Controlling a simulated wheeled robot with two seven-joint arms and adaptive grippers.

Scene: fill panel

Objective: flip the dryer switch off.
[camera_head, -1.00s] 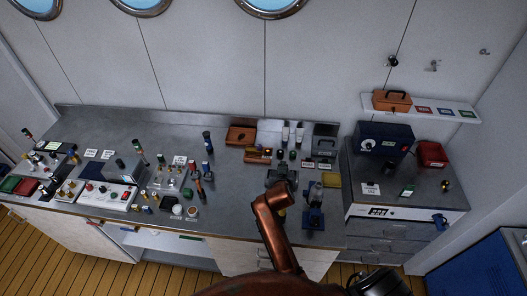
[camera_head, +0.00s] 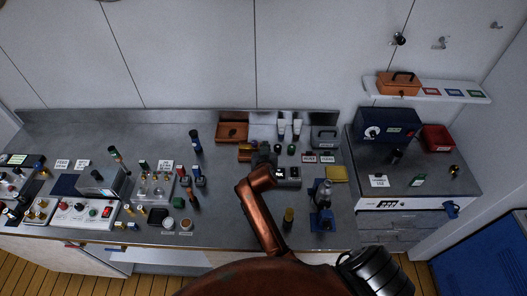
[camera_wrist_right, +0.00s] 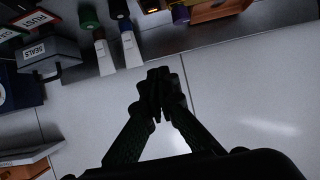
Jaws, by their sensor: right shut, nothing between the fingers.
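No switch in view has a label I can read as dryer. A white control panel (camera_head: 75,214) with knobs and a red rocker switch (camera_head: 107,212) lies at the front left of the bench. A blue box (camera_head: 376,131) with a round dial stands on the unit at the right; I cannot tell which is the dryer. My right gripper (camera_head: 263,155) is above the back middle of the bench, apart from both. In the right wrist view the right gripper (camera_wrist_right: 158,78) is shut and empty, fingertips together before a pale wall. My left gripper is out of view.
The bench (camera_head: 150,130) holds many bottles, tools and small boxes. A blue stand (camera_head: 323,219) is right of my arm. An orange tray (camera_head: 232,131) is at the back. A wall shelf (camera_head: 440,92) holds an orange toolbox (camera_head: 398,84). The bench's back left is mostly bare.

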